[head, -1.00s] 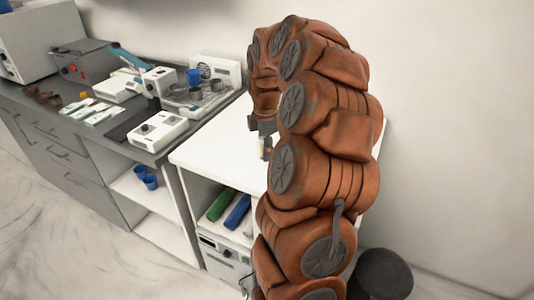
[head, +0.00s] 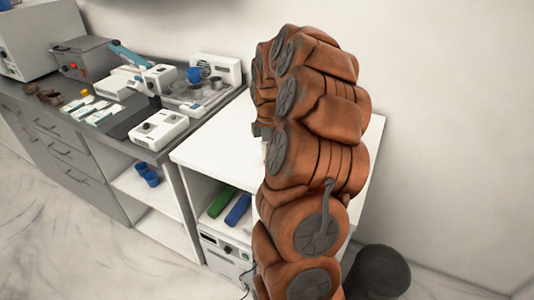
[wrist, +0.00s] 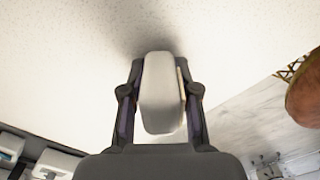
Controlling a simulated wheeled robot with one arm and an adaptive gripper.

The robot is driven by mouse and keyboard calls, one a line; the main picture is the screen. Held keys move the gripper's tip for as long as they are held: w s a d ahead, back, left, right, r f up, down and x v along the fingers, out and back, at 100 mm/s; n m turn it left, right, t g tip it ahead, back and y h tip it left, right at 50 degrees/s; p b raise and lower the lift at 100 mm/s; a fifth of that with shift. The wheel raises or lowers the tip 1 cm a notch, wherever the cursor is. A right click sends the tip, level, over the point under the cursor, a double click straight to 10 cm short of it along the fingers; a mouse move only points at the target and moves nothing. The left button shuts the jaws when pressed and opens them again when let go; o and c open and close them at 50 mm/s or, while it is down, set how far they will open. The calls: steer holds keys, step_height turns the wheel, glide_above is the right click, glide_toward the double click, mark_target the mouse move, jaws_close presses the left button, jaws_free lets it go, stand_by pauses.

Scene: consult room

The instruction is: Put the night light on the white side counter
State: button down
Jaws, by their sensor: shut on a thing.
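The night light (wrist: 158,92) is a pale, rounded, elongated piece, held between the two dark fingers of my gripper (wrist: 160,100) in the wrist view. The gripper is shut on it. In the head view, my gripper (head: 262,131) shows only in part at the left side of my arm, and the night light is mostly hidden there. The white side counter (head: 212,143) lies under the gripper. Its pale top (wrist: 60,80) fills much of the wrist view, with a soft shadow near the night light. I cannot tell whether the light touches the top.
A grey counter (head: 60,109) to the left carries lab devices, including a white box device (head: 158,131). Green and blue items (head: 238,209) lie on the shelf under the white counter. A dark round bin (head: 378,272) stands at the right. The visible white top is clear.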

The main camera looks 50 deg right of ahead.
steer(key=shift+f, duration=0.1)
steer(key=shift+f, duration=0.15)
steer(key=c, duration=0.9)
jaws_free()
steer(key=shift+o, duration=0.2)
step_height(320, 180, up, 11)
steer(key=shift+r+b, duration=0.15)
steer(key=shift+b, duration=0.8)
steer(key=shift+r, duration=0.6)
steer(key=shift+a, duration=0.1)
